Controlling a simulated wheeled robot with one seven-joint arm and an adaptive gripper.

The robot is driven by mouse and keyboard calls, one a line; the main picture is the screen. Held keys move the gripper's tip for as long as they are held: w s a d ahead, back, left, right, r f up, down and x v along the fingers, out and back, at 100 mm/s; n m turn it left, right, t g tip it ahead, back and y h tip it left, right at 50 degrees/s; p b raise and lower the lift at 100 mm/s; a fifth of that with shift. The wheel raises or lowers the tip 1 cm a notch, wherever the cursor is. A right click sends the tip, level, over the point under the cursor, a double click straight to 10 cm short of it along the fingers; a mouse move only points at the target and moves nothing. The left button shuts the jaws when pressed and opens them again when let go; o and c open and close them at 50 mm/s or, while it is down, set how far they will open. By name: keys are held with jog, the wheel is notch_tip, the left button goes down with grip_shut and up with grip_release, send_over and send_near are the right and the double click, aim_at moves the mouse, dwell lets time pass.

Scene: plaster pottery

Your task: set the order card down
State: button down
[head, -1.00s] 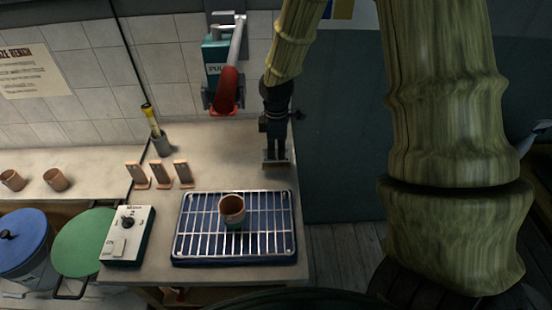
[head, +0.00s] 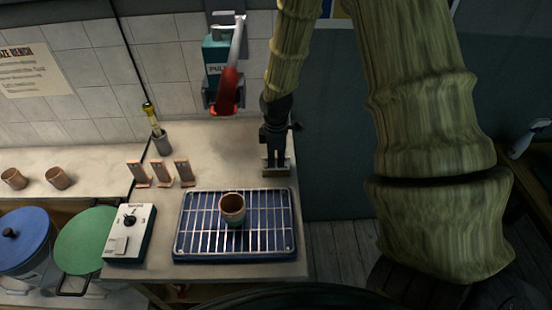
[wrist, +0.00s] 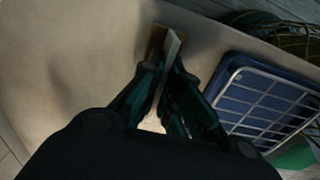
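My gripper (head: 276,160) is low over the back right corner of the counter, behind the wire rack. In the wrist view its two dark fingers (wrist: 163,82) stand on either side of the order card (wrist: 171,48), a thin pale upright piece. A light gap shows between the fingers in the head view, and they look parted around the card. The card stands on a small brown base (wrist: 155,40) at the counter surface. In the head view the fingers hide part of the card.
A blue tray with a wire rack (head: 190,225) holds a terracotta cup (head: 233,208) just in front. Several small brown stands (head: 161,173) are to the left. A red-handled lever (head: 228,90) hangs on the wall above. The counter's right edge is close to my gripper.

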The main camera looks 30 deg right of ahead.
jog(key=c, duration=1.6)
grip_release()
jog(key=shift+c, duration=0.2)
jog(key=shift+r, duration=0.2)
notch_tip(320, 180, up, 12)
jog(key=b, duration=0.3)
jog(key=shift+f, duration=0.1)
